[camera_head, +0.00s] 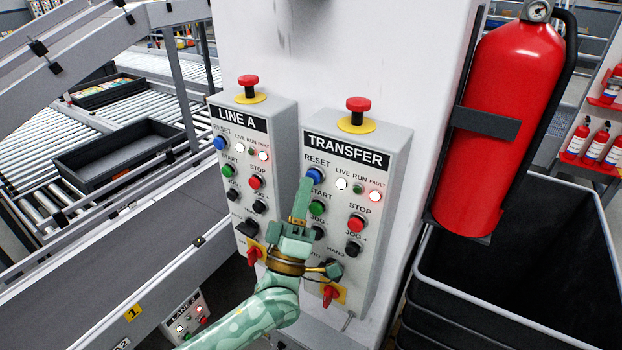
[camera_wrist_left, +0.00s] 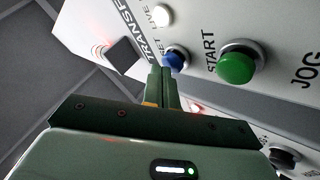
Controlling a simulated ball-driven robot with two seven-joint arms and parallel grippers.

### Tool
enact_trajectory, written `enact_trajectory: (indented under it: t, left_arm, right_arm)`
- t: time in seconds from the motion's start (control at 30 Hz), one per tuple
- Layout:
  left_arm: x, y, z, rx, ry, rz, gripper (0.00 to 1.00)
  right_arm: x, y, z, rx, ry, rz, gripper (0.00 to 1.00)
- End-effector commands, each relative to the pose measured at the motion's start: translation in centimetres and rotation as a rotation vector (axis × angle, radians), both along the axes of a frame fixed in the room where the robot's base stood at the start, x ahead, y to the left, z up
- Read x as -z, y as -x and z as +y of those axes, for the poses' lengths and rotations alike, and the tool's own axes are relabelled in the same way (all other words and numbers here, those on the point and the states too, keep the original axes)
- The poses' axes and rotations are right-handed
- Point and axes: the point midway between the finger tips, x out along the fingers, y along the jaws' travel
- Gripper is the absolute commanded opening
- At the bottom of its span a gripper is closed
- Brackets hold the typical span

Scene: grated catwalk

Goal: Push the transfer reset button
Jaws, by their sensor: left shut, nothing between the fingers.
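The TRANSFER control box (camera_head: 393,166) is fixed to a pale column. Its blue RESET button (camera_head: 317,174) is at the upper left of the panel, under the RESET label. My left gripper (camera_head: 306,181) is shut and empty, with its fingertips at the blue button, overlapping its left edge. In the left wrist view the shut fingertips (camera_wrist_left: 160,72) lie right beside the blue button (camera_wrist_left: 176,61); I cannot tell whether they touch it. The LIVE lamp (camera_head: 341,183) is white and the FAULT lamp (camera_head: 375,196) glows reddish. My right gripper is not in view.
The LINE A box (camera_head: 284,125) with its own blue button (camera_head: 220,143) stands just left. A green START button (camera_head: 317,208) sits below RESET. A red mushroom button (camera_head: 358,104) tops the TRANSFER box. A fire extinguisher (camera_head: 510,110) and black bin (camera_head: 520,300) are right; conveyors are left.

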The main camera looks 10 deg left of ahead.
Motion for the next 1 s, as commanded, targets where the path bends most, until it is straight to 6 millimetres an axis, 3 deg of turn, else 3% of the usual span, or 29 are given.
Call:
enact_trajectory:
  t: [1.0]
  left_arm:
    - [0.0,-1.1,-0.4,0.000,0.000,0.000,0.00]
  right_arm:
    - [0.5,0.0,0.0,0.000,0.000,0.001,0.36]
